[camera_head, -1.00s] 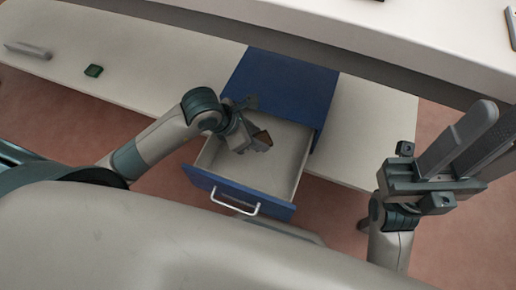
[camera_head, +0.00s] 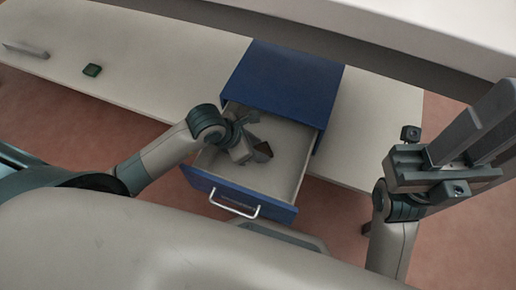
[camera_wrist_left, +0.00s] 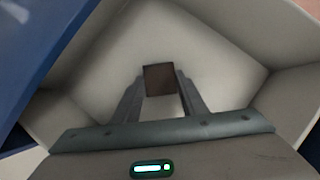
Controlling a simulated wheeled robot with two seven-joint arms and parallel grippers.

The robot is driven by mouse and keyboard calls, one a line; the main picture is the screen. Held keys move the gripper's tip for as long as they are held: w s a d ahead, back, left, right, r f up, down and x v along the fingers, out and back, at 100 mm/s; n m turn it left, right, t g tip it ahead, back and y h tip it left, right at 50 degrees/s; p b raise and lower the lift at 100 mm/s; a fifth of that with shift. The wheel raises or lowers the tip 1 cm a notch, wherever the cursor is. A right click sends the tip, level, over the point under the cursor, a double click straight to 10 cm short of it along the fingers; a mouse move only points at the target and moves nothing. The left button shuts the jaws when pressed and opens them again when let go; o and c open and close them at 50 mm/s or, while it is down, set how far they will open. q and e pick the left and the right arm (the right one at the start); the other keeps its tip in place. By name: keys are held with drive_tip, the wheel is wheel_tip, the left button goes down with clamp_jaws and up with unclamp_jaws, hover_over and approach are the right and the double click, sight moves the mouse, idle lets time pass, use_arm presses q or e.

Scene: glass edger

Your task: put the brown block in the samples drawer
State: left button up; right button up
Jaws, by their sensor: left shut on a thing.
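The brown block (camera_head: 264,152) is between the fingertips of my left gripper (camera_head: 256,151), which is shut on it. In the left wrist view the brown block (camera_wrist_left: 159,79) shows at the ends of both fingers, with pale drawer floor behind it. The drawer (camera_head: 208,186) is pulled out, with a blue front, a silver handle and pale inner walls. My left gripper is over the drawer's interior. I cannot tell whether the block touches the floor. My right gripper (camera_head: 482,127) is at the right, empty, its fingers apart.
The blue cabinet (camera_head: 283,82) stands on a long pale bench (camera_head: 150,70). A small green object (camera_head: 92,70) and a grey bar (camera_head: 26,50) lie on the bench at the left. A white surface (camera_head: 400,35) runs along the back.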

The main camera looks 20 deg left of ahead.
use_arm(q)
drive_tip(key=shift+r, duration=0.1)
drive_tip(key=shift+f, duration=0.2)
drive_tip(key=o, duration=1.1)
drive_tip(key=shift+r, duration=0.15)
